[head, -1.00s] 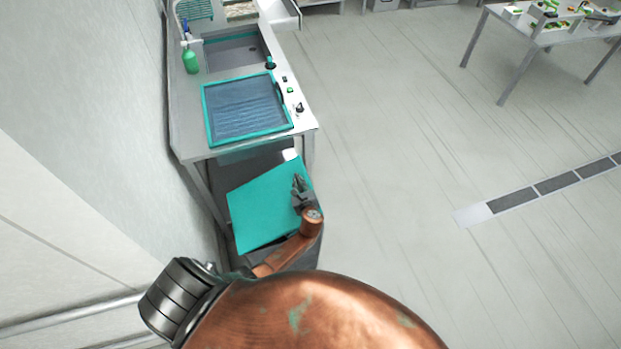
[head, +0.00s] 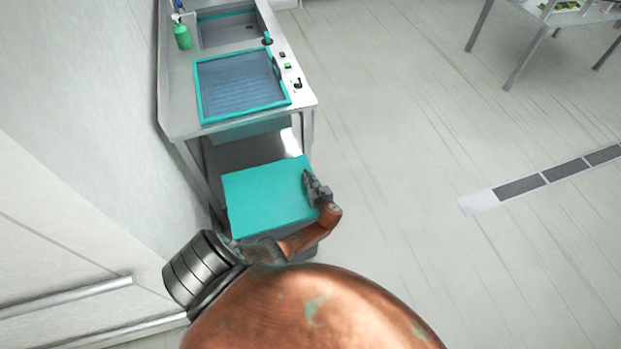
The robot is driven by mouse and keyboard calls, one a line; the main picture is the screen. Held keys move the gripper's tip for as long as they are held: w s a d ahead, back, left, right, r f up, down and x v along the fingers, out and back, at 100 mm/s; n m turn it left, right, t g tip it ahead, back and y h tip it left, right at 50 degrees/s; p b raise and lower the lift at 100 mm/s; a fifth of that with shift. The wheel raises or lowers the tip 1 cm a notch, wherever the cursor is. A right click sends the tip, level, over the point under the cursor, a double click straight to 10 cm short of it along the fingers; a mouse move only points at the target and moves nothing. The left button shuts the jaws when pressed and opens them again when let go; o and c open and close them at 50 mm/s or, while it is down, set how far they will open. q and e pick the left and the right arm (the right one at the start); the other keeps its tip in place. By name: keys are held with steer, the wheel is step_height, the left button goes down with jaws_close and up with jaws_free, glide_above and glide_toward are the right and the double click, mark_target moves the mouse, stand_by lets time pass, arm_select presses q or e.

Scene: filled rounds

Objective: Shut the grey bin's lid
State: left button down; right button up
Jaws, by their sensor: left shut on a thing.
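The bin's lid (head: 265,196) is a flat teal panel below the front end of the counter. It looks close to level, but I cannot tell whether it rests fully on the rim. The grey bin's body is hidden under the lid and behind my arm. My left gripper (head: 309,178) is at the lid's right edge and is shut on the lid. My right gripper is not in view.
A steel counter (head: 182,108) stands just beyond the bin, with a teal-framed tray (head: 240,86), a sink (head: 228,29) and a green bottle (head: 182,36). A wall runs close on the left. The floor to the right is clear up to a drain grate (head: 520,187). A table (head: 545,25) stands far right.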

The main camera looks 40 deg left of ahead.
arm_select(q)
steer(key=shift+s+d+f, duration=0.1)
steer(key=shift+f, duration=0.2)
steer(key=c, duration=2.4)
jaws_free()
steer(key=o, duration=0.4)
steer(key=shift+f, duration=0.1)
steer(key=shift+o, duration=0.2)
steer(key=v, duration=1.2)
